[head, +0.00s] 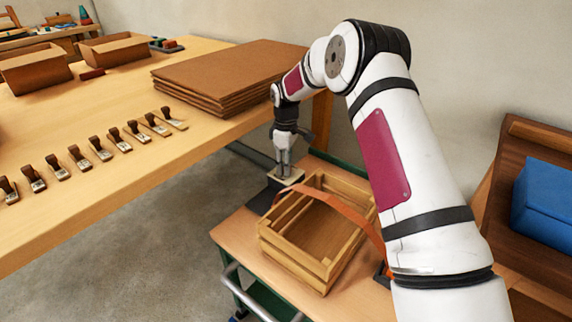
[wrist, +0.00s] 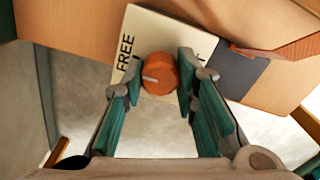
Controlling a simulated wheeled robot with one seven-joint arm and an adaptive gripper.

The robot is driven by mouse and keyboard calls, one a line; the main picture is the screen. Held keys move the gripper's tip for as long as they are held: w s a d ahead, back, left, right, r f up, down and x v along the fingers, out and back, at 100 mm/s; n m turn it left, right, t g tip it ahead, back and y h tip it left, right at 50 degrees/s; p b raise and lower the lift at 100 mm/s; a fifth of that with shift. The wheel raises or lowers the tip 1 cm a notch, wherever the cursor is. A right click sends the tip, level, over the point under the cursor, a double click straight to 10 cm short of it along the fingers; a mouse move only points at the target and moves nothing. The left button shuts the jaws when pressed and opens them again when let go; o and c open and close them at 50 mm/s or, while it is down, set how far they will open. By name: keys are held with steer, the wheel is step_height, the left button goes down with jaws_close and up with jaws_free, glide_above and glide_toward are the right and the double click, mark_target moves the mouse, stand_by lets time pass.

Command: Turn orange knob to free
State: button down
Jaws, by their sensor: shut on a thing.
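The orange knob (wrist: 159,74) sits on a cream plate (wrist: 142,28) in the wrist view. The word FREE is printed on the plate left of the knob; lettering on the right is mostly hidden by a finger. A pale mark on the knob points left, roughly toward the FREE side. My gripper (wrist: 160,76) is shut on the knob, one teal finger on each side. In the head view my gripper (head: 284,168) reaches down to the cream plate (head: 292,177) at the trolley's far end; the knob cannot be made out there.
A slatted wooden crate (head: 287,262) stands on the trolley (head: 233,235), close to my gripper. An orange strap (head: 338,203) arches over the crate. A workbench (head: 130,180) with stamps and stacked brown boards (head: 225,72) is at left. A blue block (head: 545,200) is at right.

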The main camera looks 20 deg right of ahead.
steer(key=c, duration=1.3)
jaws_free()
step_height(320, 180, up, 12)
